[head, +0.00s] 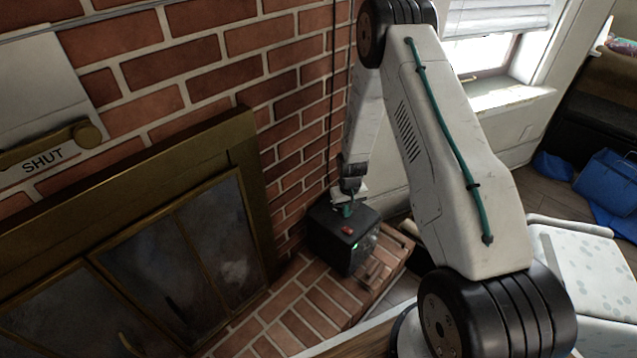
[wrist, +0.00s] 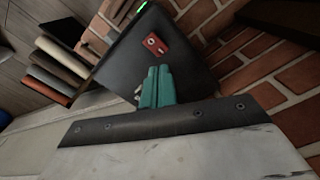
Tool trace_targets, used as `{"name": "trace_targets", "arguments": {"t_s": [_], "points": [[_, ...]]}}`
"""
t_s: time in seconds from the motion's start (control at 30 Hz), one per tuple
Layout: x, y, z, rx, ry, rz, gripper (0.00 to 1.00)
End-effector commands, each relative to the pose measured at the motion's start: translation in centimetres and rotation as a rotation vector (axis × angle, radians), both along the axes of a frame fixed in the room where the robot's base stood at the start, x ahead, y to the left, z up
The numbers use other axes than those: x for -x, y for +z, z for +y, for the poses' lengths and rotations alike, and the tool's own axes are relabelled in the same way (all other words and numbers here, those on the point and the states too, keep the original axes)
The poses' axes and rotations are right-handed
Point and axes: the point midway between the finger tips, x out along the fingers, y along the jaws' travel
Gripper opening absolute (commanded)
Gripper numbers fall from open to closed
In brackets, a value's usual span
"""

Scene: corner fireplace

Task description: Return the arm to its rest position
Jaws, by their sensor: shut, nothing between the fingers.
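My arm reaches up, over and down toward a black box on the brick hearth in the head view. My gripper (head: 347,211) is at the arm's lower end, just over the top of the box. In the wrist view my gripper (wrist: 157,72) shows two green fingers side by side, shut with nothing between them. The black box (head: 335,246) has a green light on its side and a small red piece on top. It also shows in the wrist view (wrist: 135,55), with the red piece (wrist: 155,44) just beyond the fingertips. I cannot tell whether the fingers touch the box.
A brass-framed fireplace (head: 190,250) with glass doors stands at the left, under a lever marked SHUT (head: 50,143). A brick wall (head: 235,60) rises behind the box. A window (head: 490,60) is at the upper right. Blue bags (head: 605,180) lie on the floor at the right.

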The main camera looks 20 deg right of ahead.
Motion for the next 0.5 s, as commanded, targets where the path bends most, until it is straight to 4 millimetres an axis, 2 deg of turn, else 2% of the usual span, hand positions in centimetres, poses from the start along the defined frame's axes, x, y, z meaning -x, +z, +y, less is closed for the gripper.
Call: {"name": "trace_targets", "arguments": {"t_s": [0.13,0.23,0.37,0.4,0.5], "points": [[0.1,0.0,0.0,-0.001,-0.002,0.004,0.0],[1.0,0.0,0.2,-0.01,-0.009,0.045,0.0],[4.8,0.2,1.1,-0.038,-0.019,0.167,0.0],[5.9,1.4,1.4,-0.046,-0.023,0.208,0.0],[7.4,5.1,2.1,-0.057,-0.027,0.265,0.0]]}}
